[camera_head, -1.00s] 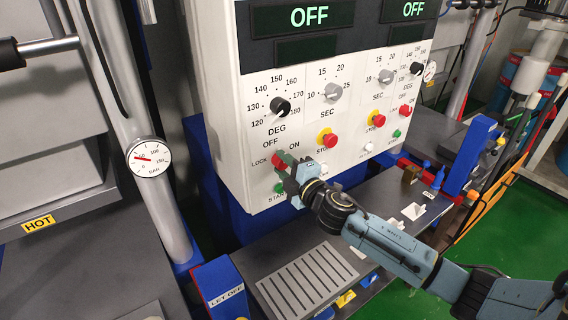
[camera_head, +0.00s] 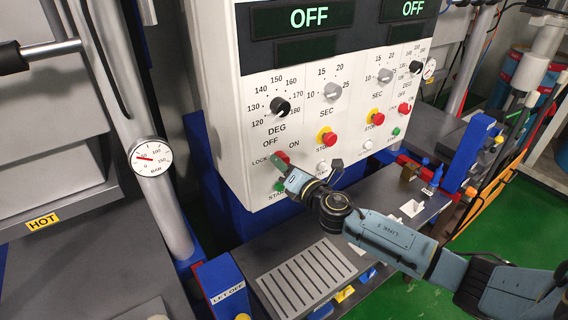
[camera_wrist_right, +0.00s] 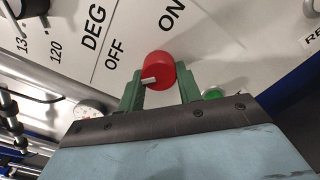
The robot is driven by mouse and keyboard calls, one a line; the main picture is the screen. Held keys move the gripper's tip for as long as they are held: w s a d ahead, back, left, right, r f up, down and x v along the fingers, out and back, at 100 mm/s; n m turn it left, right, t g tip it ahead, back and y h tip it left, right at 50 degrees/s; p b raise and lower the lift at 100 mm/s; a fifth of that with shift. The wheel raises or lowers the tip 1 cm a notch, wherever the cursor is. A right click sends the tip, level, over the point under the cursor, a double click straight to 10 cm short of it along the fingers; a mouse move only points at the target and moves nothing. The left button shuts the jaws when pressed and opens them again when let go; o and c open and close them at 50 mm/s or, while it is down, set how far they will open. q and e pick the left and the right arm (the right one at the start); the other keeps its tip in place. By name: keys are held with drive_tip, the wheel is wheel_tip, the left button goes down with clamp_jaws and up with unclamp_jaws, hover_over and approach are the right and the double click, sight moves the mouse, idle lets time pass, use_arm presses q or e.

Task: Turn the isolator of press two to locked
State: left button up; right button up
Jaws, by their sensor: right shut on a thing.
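The isolator is a red knob (camera_head: 283,157) with LOCK, OFF and ON around it, low on the left column of the white control panel. My right gripper (camera_head: 286,166) is at this knob. In the right wrist view its green fingers (camera_wrist_right: 161,86) lie on either side of the red knob (camera_wrist_right: 160,67), shut on it. The knob's white pointer points left, below the OFF word; the LOCK word is hidden there. A second red knob (camera_head: 405,107) with similar labels sits in the right column. I cannot read which press each column belongs to. My left gripper is not in view.
A green START button (camera_head: 280,185) is just below the gripped knob, and a red STOP button (camera_head: 326,138) is to its right. A pressure gauge (camera_head: 150,156) stands to the left.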

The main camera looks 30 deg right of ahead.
drive_tip(key=n+p, duration=0.1)
drive_tip(key=n, duration=0.5)
drive_tip(key=shift+d+f+n, duration=0.1)
drive_tip(key=shift+d+n, duration=0.05)
drive_tip(key=shift+n, duration=0.15)
idle(0.4)
drive_tip(key=o, duration=1)
drive_tip(key=shift+s+d+b, duration=0.3)
drive_tip(key=shift+s, duration=1.9)
drive_tip(key=shift+s+d+b, duration=0.3)
drive_tip(key=shift+s, duration=1.95)
drive_tip(key=shift+s+d+b, duration=0.3)
drive_tip(key=shift+s, duration=1.9)
